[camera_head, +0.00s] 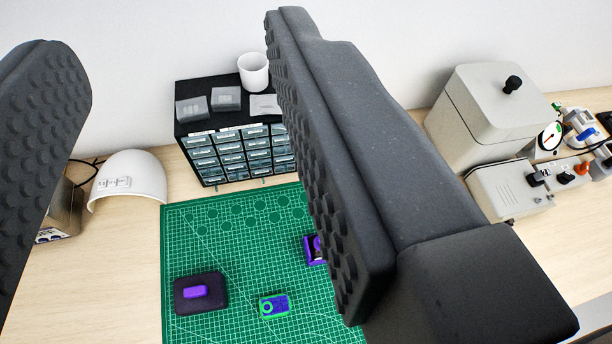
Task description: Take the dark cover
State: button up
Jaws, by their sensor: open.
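My gripper (182,100) is open, its two dark, studded fingers wide apart and nothing between them. It is above the bench, and its right finger hides part of the mat. A dark, rounded block (212,302) lies on the green cutting mat (240,250) at lower left, with a small purple piece (196,292) on top. I cannot tell for sure whether this dark block is the dark cover. A small purple and green piece (275,306) lies to its right. Another purple and dark piece (312,250) is partly hidden behind the right finger.
A drawer cabinet (232,158) stands behind the mat, with a white cup (253,72) and clear boxes on top. A white domed shell (130,178) is at left. A beige box (490,115) and a control unit (510,190) stand at right. The mat's left part is mostly clear.

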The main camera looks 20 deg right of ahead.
aim_at(193, 296)
jog(key=u, duration=0.05)
jog(key=k, duration=0.5)
jog(key=u, duration=0.5)
jog(key=k, duration=1.3)
jog(key=z, duration=0.55)
jog(key=i, duration=1)
